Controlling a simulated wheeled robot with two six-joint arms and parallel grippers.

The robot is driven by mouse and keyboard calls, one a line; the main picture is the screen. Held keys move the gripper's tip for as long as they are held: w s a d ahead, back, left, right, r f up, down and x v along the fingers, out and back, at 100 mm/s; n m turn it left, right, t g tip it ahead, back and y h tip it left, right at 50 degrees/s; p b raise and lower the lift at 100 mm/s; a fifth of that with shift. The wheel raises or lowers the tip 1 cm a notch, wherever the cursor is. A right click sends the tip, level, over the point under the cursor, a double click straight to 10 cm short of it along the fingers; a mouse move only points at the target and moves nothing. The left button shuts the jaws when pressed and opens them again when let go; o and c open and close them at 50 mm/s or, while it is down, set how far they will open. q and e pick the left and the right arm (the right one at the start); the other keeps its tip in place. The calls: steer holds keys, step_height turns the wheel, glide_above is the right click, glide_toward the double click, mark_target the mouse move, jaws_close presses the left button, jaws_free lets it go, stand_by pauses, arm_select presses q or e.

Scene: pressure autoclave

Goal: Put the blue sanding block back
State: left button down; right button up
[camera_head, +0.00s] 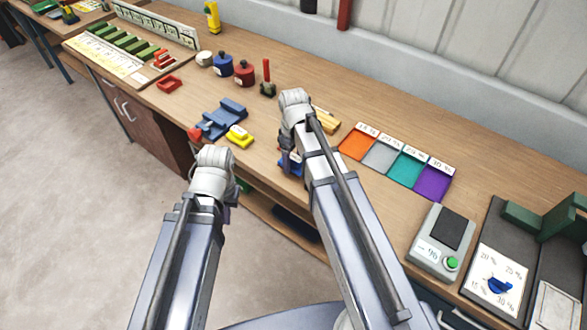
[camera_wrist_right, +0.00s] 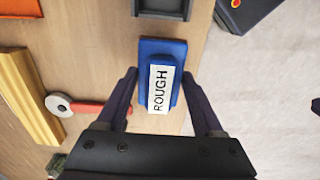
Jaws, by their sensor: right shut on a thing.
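The blue sanding block, labelled ROUGH, is between the two fingers of my right gripper in the right wrist view (camera_wrist_right: 160,90). In the head view a small blue part of it (camera_head: 291,167) shows below my right gripper (camera_head: 290,160), near the bench's front edge. The right gripper is shut on the block; whether the block touches the bench I cannot tell. My left gripper (camera_head: 214,178) is in front of the bench edge, left of the right one. Its fingers are mostly hidden, and I see nothing in it.
A blue stand (camera_head: 222,118) and a yellow block (camera_head: 238,137) are on the bench to the left. Behind are a red upright tool (camera_head: 267,77) and red and blue pots (camera_head: 244,73). Coloured panels (camera_head: 405,168) and a grey meter (camera_head: 440,242) are right.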

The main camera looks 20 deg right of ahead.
mark_target(294, 167)
steer(key=shift+f+b, duration=1.4)
steer(key=shift+f, duration=0.3)
steer(key=shift+f, duration=0.15)
steer(key=o, duration=1.4)
steer(key=shift+o, duration=0.2)
step_height(294, 167, up, 12)
steer(key=p, duration=1.2)
steer(key=shift+r, duration=0.2)
steer(key=s+a+m+h, duration=0.1)
steer(key=s+a+m, duration=0.2)
steer(key=s+a, duration=0.7)
steer(key=s, duration=0.4)
steer(key=shift+s+a+m, duration=0.15)
steer(key=shift+a+m, duration=0.1)
steer(key=shift+m, duration=0.15)
